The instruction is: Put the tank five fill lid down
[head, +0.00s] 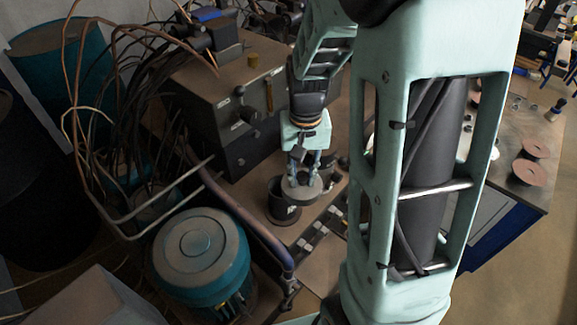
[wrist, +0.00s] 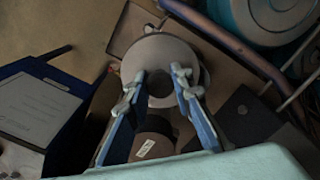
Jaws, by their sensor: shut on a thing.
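My gripper (head: 303,160) points down and is shut on the tank five fill lid (head: 304,190), a grey round disc. A dark round tank (head: 283,210) with a small pale label stands under and just left of the lid in the head view. The lid covers part of its top, and I cannot tell whether they touch. In the wrist view the fingertips of my gripper (wrist: 157,83) are on both sides of the middle of the grey lid (wrist: 163,50). A brown cylinder with a pale label (wrist: 146,148) shows between the fingers there; I cannot tell which tank it is.
A grey control box (head: 225,90) with knobs and many wires stands behind left. A teal motor-like drum (head: 200,255) and a curved pipe (head: 245,215) stand at the front left. A workbench (head: 500,165) with reddish discs (head: 530,172) is at the right.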

